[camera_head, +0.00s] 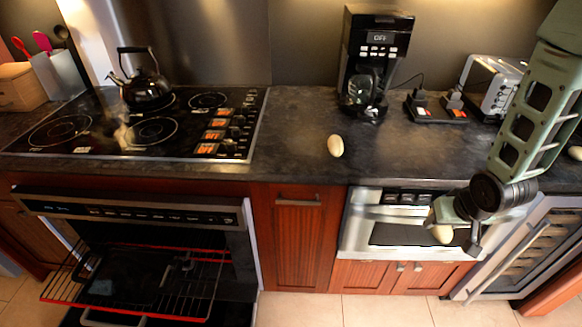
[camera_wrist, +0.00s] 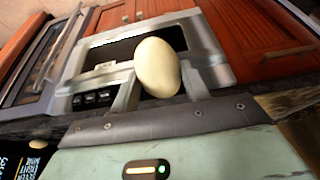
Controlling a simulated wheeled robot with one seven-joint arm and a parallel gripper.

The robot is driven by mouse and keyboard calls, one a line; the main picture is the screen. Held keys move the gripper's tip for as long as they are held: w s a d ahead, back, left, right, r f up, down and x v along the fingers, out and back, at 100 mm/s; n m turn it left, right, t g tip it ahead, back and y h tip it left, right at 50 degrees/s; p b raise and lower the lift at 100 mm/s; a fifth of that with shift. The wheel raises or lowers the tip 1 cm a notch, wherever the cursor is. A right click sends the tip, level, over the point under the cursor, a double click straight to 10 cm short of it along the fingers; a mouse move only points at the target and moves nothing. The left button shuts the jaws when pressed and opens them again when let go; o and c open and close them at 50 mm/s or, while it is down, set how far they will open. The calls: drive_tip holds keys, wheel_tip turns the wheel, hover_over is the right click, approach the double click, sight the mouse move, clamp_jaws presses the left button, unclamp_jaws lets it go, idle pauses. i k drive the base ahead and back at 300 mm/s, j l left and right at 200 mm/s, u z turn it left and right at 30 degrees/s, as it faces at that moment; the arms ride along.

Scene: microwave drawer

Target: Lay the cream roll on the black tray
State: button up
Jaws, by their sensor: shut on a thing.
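A smooth, egg-shaped cream roll (camera_head: 443,234) is held in my gripper (camera_head: 451,229), in front of the microwave drawer and beyond the counter's front edge. In the wrist view the cream roll (camera_wrist: 157,67) sits between the two fingers of my gripper (camera_wrist: 160,92), which are shut on it. A flat black tray (camera_head: 440,117) lies on the counter between the coffee maker and the toaster, with small items on it. My gripper is in front of and below that tray. A dark pan (camera_head: 122,278) also lies on the oven rack.
A similar cream piece (camera_head: 335,146) lies on the counter, and a pale one (camera_head: 575,152) at the right edge. The coffee maker (camera_head: 374,55) and toaster (camera_head: 491,84) stand behind. The oven (camera_head: 130,212) is open with its rack (camera_head: 195,300) out.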

sight(116, 273)
drive_tip(key=j, duration=4.5)
